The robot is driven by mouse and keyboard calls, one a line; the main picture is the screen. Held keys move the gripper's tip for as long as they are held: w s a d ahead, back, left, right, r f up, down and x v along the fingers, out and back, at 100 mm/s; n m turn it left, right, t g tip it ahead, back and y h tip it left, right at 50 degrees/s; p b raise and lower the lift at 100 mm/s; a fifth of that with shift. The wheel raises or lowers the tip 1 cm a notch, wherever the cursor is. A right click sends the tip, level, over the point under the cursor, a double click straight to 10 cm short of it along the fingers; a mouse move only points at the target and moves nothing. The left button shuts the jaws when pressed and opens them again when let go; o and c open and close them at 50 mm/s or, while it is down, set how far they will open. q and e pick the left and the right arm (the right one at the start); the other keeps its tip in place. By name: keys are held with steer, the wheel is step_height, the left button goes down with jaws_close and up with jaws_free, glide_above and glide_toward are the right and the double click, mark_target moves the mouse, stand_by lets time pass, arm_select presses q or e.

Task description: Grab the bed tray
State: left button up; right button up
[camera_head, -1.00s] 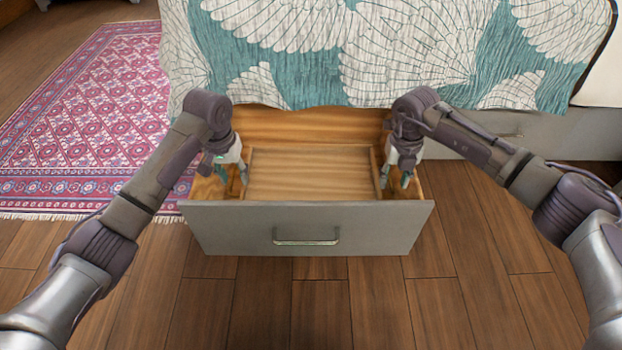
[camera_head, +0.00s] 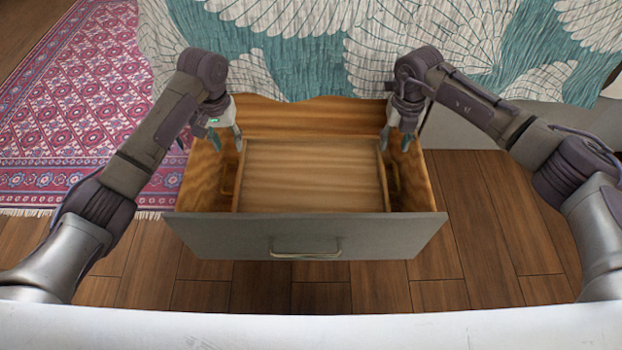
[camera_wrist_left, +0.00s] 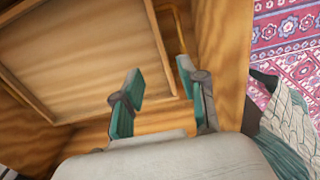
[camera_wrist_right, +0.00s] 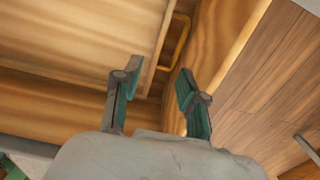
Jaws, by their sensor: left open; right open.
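The wooden bed tray (camera_head: 312,178) lies inside the open drawer (camera_head: 305,238) under the bed. It has a low rim and a looped handle on each short side. My left gripper (camera_head: 227,140) is open above the tray's left end; in the left wrist view its fingers (camera_wrist_left: 158,88) point down near the tray's edge and handle (camera_wrist_left: 186,75). My right gripper (camera_head: 394,137) is open above the right end; in the right wrist view its fingers (camera_wrist_right: 160,85) point toward the right handle (camera_wrist_right: 177,45). Neither gripper holds anything.
The drawer has a grey front with a metal pull (camera_head: 305,250). The bed's teal and white quilt (camera_head: 320,60) hangs over the back of the drawer. A pink patterned rug (camera_head: 85,120) lies to the left. Wooden floor (camera_head: 490,230) is clear to the right.

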mark_target(239, 175)
arm_select(q)
step_height(239, 175, down, 14)
steer(key=shift+r, duration=0.15)
arm_select(e)
step_height(239, 175, down, 14)
steer(key=shift+r, duration=0.15)
arm_select(q)
jaws_close()
arm_select(e)
jaws_close()
arm_select(q)
steer(key=shift+r, duration=0.1)
arm_select(e)
steer(key=shift+r, duration=0.1)
